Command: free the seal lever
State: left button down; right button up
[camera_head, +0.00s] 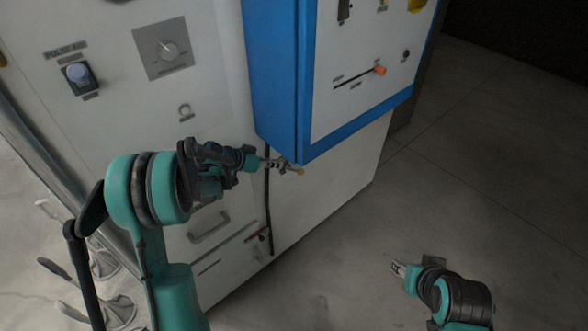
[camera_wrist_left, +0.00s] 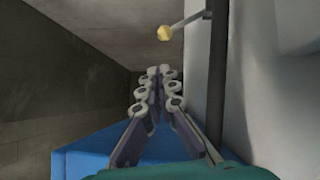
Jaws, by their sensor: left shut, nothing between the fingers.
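A thin metal lever with a yellow ball knob (camera_head: 300,171) sticks out beside the lower edge of the blue hood; I take it for the seal lever, though no label shows. In the left wrist view the lever (camera_wrist_left: 186,23) joins a dark upright rod, with its knob (camera_wrist_left: 165,33) beyond my fingertips. My left gripper (camera_head: 278,164) is shut and empty, close to the knob in the head view; in the wrist view the fingers (camera_wrist_left: 157,90) show a gap from it. My right gripper (camera_head: 398,268) is over the floor, away from the cabinet; its fingers are too small to judge.
The blue hood (camera_head: 275,85) overhangs the white cabinet (camera_head: 330,190) just above my left gripper. A slider with an orange knob (camera_head: 380,70) is on the hood. Right floor is clear.

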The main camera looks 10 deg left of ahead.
pick_arm(q)
jog(key=shift+w+a+f+t, duration=0.15)
jog(key=shift+w+a+f, duration=0.15)
jog(key=shift+f, duration=0.2)
jog(key=shift+w+a+f+t, duration=0.15)
jog(key=shift+w+a+f, duration=0.1)
jog(key=shift+f, duration=0.25)
jog(key=shift+d, duration=0.1)
jog(key=b, duration=0.4)
send_over(294, 170)
jog(key=s, duration=0.3)
notch_tip(294, 170, down, 5)
jog(key=shift+s+d+f, duration=0.1)
jog(key=shift+d+f, duration=0.1)
jog(key=shift+d, duration=0.2)
jog(key=shift+f, duration=0.1)
